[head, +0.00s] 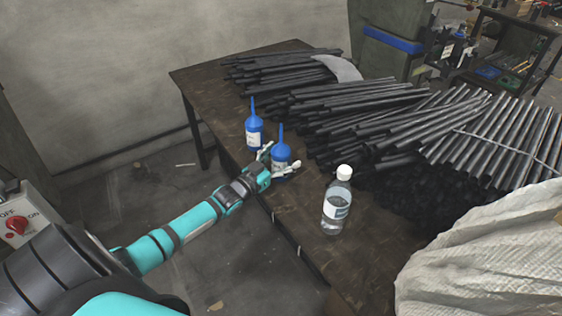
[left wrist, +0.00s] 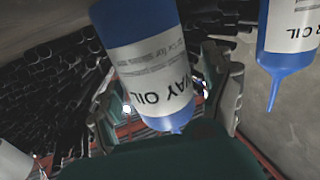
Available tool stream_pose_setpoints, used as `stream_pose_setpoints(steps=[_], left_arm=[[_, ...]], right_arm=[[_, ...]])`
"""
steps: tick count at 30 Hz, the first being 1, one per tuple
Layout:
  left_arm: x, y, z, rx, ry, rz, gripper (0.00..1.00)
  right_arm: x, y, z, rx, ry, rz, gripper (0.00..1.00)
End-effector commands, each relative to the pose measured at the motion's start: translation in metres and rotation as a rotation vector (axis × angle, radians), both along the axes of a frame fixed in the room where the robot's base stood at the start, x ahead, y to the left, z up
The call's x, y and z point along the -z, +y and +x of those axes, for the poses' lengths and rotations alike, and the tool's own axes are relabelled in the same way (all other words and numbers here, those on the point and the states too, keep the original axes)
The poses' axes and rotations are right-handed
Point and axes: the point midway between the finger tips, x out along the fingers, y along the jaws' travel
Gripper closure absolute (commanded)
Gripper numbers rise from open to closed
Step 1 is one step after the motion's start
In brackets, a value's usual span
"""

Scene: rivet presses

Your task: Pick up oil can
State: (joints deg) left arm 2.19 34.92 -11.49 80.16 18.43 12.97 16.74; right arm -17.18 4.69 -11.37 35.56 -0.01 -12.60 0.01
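Two blue oil cans with white labels and thin spouts stand upright near the table's edge in the head view. The nearer oil can (head: 281,154) is at my left gripper (head: 278,168), whose fingers are spread to either side of it. In the left wrist view this can (left wrist: 142,60), labelled "WAY OIL", appears upside down between the fingers, with a gap showing towards the right finger. The other oil can (head: 253,130) stands just behind and to the left; it also shows at the right of the left wrist view (left wrist: 290,38). My right gripper is not in view.
A clear bottle with a white cap (head: 337,205) stands on the table (head: 300,236), right of the gripper. Piles of dark metal rods (head: 350,115) cover the back of the table. A pale sack (head: 490,262) is at lower right.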

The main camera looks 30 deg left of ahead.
Motion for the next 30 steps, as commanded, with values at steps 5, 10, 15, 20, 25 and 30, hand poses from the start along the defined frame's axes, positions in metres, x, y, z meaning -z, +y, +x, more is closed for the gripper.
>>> stream_pose_setpoints(steps=[5, 10, 15, 20, 25, 30], left_arm=[[0.0, 0.0, 0.0, 0.0, -0.001, 0.0, 0.4], [0.0, 0.0, 0.0, 0.0, -0.001, 0.0, 0.62], [0.0, 0.0, 0.0, 0.0, -0.001, 0.0, 0.84], [-0.001, 0.0, 0.0, 0.0, -0.003, 0.0, 0.87], [-0.004, 0.0, 0.0, 0.0, -0.004, -0.001, 0.88], [-0.016, 0.0, 0.0, 0.001, -0.005, 0.0, 0.88]], right_arm=[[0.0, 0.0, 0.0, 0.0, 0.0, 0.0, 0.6], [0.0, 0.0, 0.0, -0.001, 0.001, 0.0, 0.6], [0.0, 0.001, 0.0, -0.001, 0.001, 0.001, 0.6], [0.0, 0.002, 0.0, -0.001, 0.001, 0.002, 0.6], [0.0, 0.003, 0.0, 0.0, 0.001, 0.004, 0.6], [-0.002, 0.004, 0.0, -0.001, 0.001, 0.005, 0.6]])
